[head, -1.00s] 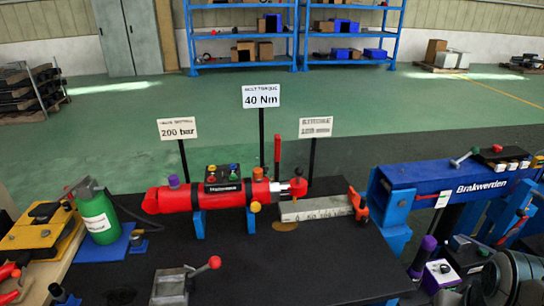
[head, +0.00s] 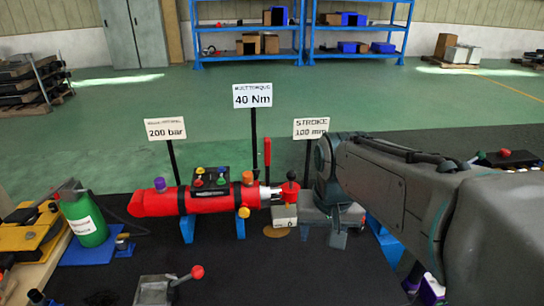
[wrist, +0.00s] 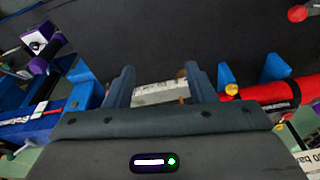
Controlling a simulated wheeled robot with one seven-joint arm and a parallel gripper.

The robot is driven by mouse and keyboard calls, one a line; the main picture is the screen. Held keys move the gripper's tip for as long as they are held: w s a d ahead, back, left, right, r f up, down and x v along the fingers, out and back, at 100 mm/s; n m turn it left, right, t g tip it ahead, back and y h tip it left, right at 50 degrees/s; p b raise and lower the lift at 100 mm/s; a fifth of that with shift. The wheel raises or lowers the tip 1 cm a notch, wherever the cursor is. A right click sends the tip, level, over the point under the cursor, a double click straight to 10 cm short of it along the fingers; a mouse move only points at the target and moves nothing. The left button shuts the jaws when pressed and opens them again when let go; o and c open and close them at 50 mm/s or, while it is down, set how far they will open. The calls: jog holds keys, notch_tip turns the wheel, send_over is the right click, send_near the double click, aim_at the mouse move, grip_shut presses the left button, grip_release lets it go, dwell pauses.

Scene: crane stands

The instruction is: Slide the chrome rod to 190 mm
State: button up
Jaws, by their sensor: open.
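The chrome rod (head: 265,194) shows as a short bright length at the right end of the red cylinder (head: 185,199) in the head view. A dark red ball end (head: 289,188) sits just right of it. A pale scale bar (head: 284,217) lies below and to the right, partly hidden by my gripper (head: 322,229). In the wrist view my gripper (wrist: 160,84) is open, its two fingers apart on either side of the scale bar (wrist: 160,93). Nothing is seen held. The red cylinder (wrist: 275,92) is at the right there. The rod is not clear in that view.
Signs read 200 bar (head: 165,129), 40 Nm (head: 253,95) and STROKE 100 mm (head: 311,128). A green bottle (head: 85,220) stands at the left. A red-knobbed lever block (head: 155,289) is in front. A blue beam (wrist: 35,125) shows at left in the wrist view. The dark front tabletop is mostly clear.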

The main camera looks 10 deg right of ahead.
jog(key=w+r+m+g+p, duration=0.1)
jog(key=w+r+m, duration=0.15)
jog(key=w, duration=0.45)
jog(key=w+r+m, duration=0.1)
jog(key=w+r, duration=0.3)
jog(key=w, duration=0.3)
jog(key=m+g+p, duration=0.1)
jog(key=m+p, duration=0.1)
jog(key=m, duration=0.2)
send_over(292, 171)
notch_tip(292, 171, down, 13)
jog(key=shift+r+b, duration=0.1)
jog(key=shift+b, duration=0.2)
jog(key=shift+c, duration=0.3)
grip_shut()
jog(key=shift+d, duration=0.1)
